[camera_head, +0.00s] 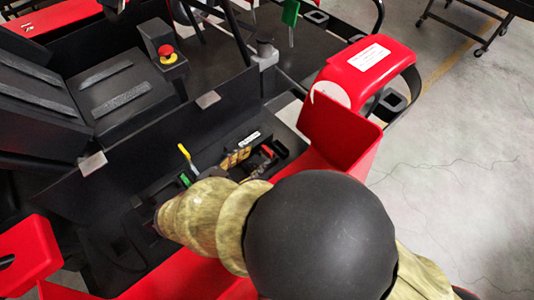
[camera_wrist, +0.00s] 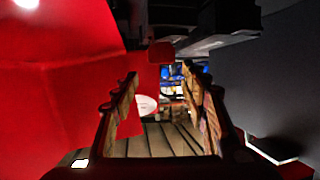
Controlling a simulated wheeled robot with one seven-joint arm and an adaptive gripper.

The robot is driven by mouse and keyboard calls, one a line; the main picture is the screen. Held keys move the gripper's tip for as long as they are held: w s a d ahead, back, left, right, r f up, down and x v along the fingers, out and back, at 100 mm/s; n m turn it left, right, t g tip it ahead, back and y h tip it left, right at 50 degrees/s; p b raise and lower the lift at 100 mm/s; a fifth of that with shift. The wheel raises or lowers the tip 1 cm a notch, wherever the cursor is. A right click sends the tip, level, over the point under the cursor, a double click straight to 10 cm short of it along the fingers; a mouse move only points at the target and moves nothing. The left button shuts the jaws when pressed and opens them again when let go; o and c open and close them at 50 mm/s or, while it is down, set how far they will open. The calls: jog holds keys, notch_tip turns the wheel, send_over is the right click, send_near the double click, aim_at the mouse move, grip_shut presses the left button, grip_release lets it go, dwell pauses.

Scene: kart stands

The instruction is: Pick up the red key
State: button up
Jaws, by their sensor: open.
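My gripper (camera_wrist: 160,76) is open in the wrist view, with its two fingers apart and nothing clearly held between them. In the head view my gripper (camera_head: 238,158) is low inside the black side tray of the kart, partly hidden by my arm. A small red piece (camera_head: 267,151) lies just right of the fingers in that tray and may be the red key; its shape is too small to tell. In the wrist view a dark red block (camera_wrist: 161,52) shows beyond the fingertips; I cannot tell if it is the same thing.
A yellow-handled piece (camera_head: 184,152) and a green piece (camera_head: 185,180) stand left of my gripper. A black wall panel (camera_head: 180,125) rises behind the tray. Red bodywork (camera_head: 340,130) closes in on the right. A red stop button (camera_head: 167,52) is farther back. Grey floor (camera_head: 450,170) is open at right.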

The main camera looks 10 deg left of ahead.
aim_at(266, 151)
jog(key=x, duration=0.2)
jog(key=f+b+x, duration=0.1)
jog(key=x, duration=0.1)
jog(key=shift+w, duration=0.1)
jog(key=shift+w+d+f, duration=0.15)
jog(key=shift+w, duration=0.25)
jog(key=c, duration=0.3)
jog(key=c, duration=0.4)
